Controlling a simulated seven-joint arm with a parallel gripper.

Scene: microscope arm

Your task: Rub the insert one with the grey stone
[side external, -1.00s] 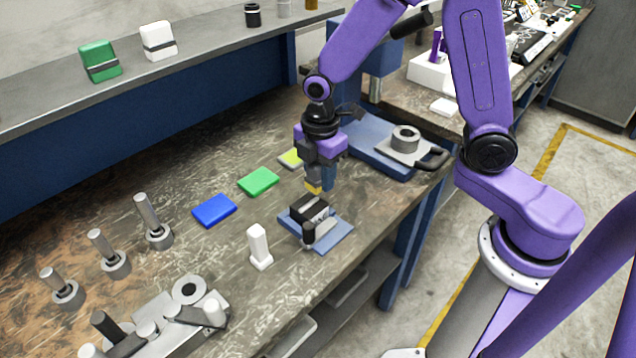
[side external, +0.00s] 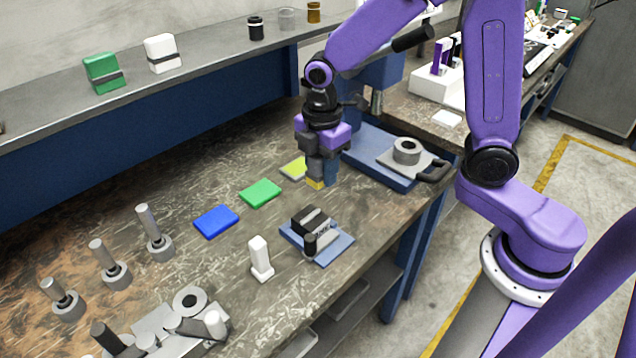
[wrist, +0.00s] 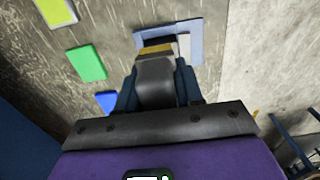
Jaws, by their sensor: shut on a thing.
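My gripper (side external: 322,172) is shut on a grey block with a yellow end (side external: 315,183). The block points down above the bench, apart from anything below it. In the wrist view the grey block (wrist: 156,82) sits between the dark blue fingers. A black fixture with a grey strip (side external: 314,222) stands on a blue plate (side external: 335,250), below and in front of my gripper. In the wrist view the plate (wrist: 196,28) lies beyond the held block, which hides much of the fixture. I cannot make out the insert clearly.
Blue (side external: 216,221), green (side external: 260,193) and yellow-topped (side external: 294,168) pads lie left of my gripper. A blue machine base (side external: 368,168) is behind right. Several metal posts stand at left.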

